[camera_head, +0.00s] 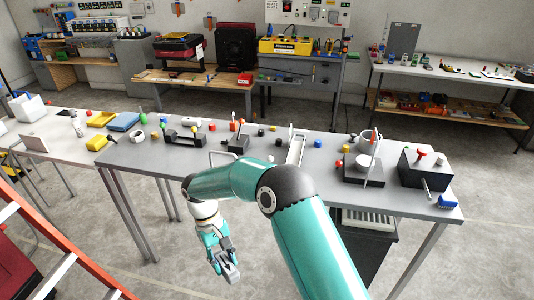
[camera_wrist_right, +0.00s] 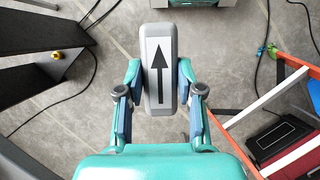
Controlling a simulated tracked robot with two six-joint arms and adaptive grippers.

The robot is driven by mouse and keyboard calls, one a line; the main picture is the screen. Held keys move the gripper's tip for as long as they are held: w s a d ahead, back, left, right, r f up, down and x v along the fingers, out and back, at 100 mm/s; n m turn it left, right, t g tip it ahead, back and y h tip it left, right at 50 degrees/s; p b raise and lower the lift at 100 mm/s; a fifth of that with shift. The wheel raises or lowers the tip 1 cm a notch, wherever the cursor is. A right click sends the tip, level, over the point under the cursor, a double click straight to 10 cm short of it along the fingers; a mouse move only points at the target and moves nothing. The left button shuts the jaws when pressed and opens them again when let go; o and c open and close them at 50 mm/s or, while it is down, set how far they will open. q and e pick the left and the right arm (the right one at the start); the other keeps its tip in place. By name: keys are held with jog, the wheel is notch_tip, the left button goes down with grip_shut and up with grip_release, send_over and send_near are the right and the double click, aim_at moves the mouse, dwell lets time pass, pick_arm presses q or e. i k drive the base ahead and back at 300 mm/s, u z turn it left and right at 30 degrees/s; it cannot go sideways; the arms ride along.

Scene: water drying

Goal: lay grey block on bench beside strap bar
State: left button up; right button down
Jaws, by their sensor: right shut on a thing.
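My right gripper (camera_head: 227,264) is shut on the grey block (camera_head: 232,274), out in front of the bench's near edge and over the floor. In the right wrist view the block (camera_wrist_right: 159,48) is a long rounded bar with a black arrow on its face, pinched between both fingers (camera_wrist_right: 160,88). The grey bench (camera_head: 240,159) runs across the middle of the head view. I cannot tell for certain which fixture on it is the strap bar. My left gripper is not in view.
On the bench stand a black fixture with coloured knobs (camera_head: 184,136), an upright pale frame (camera_head: 296,147) and a black box (camera_head: 424,170). Small coloured pieces lie between them. An orange ladder (camera_head: 62,268) stands at the lower left. Cables lie on the floor.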

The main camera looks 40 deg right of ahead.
aim_at(195, 166)
jog(key=u, duration=0.05)
jog(key=i, duration=0.85)
